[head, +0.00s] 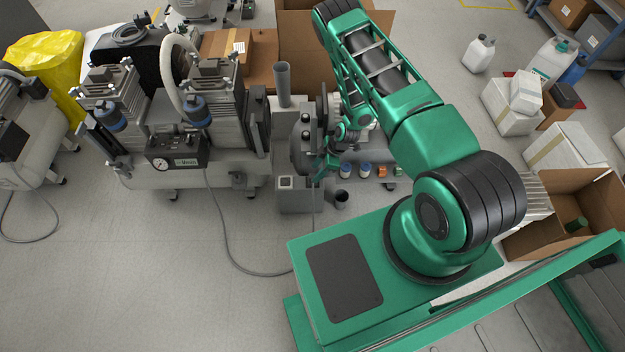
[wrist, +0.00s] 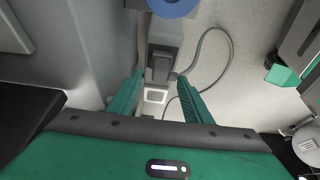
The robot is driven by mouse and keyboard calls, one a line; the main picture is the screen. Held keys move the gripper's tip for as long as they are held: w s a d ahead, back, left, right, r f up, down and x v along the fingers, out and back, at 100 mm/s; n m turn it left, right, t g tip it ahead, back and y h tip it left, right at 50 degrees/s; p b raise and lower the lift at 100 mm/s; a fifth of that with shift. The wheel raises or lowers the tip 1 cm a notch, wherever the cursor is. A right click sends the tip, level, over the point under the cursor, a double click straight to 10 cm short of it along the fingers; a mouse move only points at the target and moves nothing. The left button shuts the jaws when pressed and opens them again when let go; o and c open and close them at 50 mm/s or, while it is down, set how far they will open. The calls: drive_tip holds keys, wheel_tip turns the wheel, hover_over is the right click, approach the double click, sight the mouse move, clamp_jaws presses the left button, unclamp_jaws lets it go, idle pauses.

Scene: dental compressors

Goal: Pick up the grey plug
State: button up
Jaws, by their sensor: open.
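The grey plug (wrist: 160,66) appears in the wrist view as a dark grey block between my fingertips, with a grey cable looping off to its right. My gripper (wrist: 161,77) is open, one green finger on each side of the plug. I cannot tell whether either finger touches it. In the head view my gripper (head: 319,172) is above the right side of a grey box (head: 299,200) with a white-framed socket (head: 286,183). The plug itself is hard to make out there, partly hidden by the gripper.
A compressor (head: 180,178) stands left of the box; the grey cable (head: 228,245) runs from it across the floor. A dark cup (head: 341,198) and several small coloured parts are right of the box. A vertical grey tube (head: 283,85) stands behind.

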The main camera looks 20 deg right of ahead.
sight(313, 175)
drive_tip(key=x, duration=0.3)
drive_tip(key=shift+f, duration=0.1)
clamp_jaws()
drive_tip(key=shift+s, duration=0.1)
